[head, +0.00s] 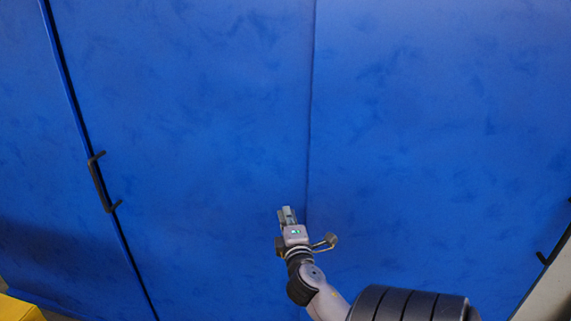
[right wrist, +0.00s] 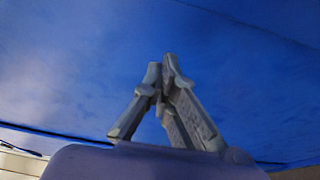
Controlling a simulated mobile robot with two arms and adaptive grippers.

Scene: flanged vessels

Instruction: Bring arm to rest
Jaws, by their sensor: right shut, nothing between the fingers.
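My right arm comes in from the lower right of the head view. Its gripper (head: 287,213) is in front of a large blue cabinet front, near the seam between two panels. In the right wrist view the fingers of the right gripper (right wrist: 163,72) are together at the tips with nothing between them. I cannot tell how far the fingertips are from the blue surface. My left gripper is not in view.
The blue cabinet front (head: 200,110) fills most of the head view. A black handle (head: 99,183) is on its left side, and another dark handle (head: 547,255) is at the right edge. A yellow object (head: 18,309) is at the bottom left corner.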

